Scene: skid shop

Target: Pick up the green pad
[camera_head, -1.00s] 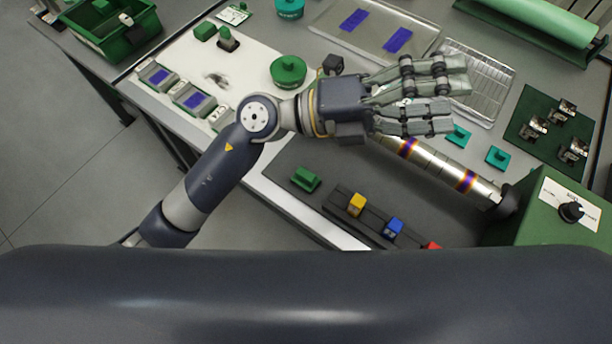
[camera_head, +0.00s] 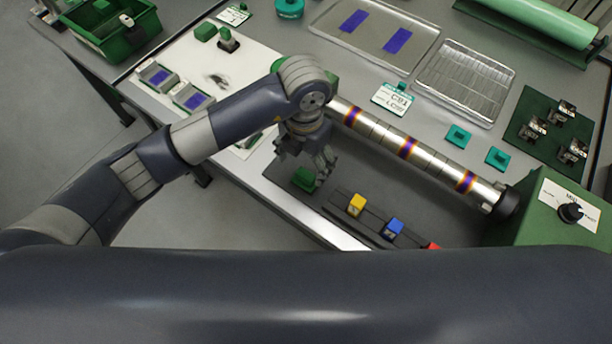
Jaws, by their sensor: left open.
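A small green block (camera_head: 303,181), which looks like the green pad, sits on the dark grey mat (camera_head: 346,168) near the table's front edge. My left gripper (camera_head: 314,165) points downward just above and behind the green block. Its fingers are open and partly overlap the block's upper edge in this view. I cannot tell whether they touch it. Nothing shows held between the fingers. My right gripper is not in view.
A dark rail with a yellow block (camera_head: 356,205), a blue block (camera_head: 393,228) and a red block (camera_head: 432,246) lies right of the green block. A banded metal shaft (camera_head: 410,150) runs behind, into a green machine (camera_head: 560,215).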

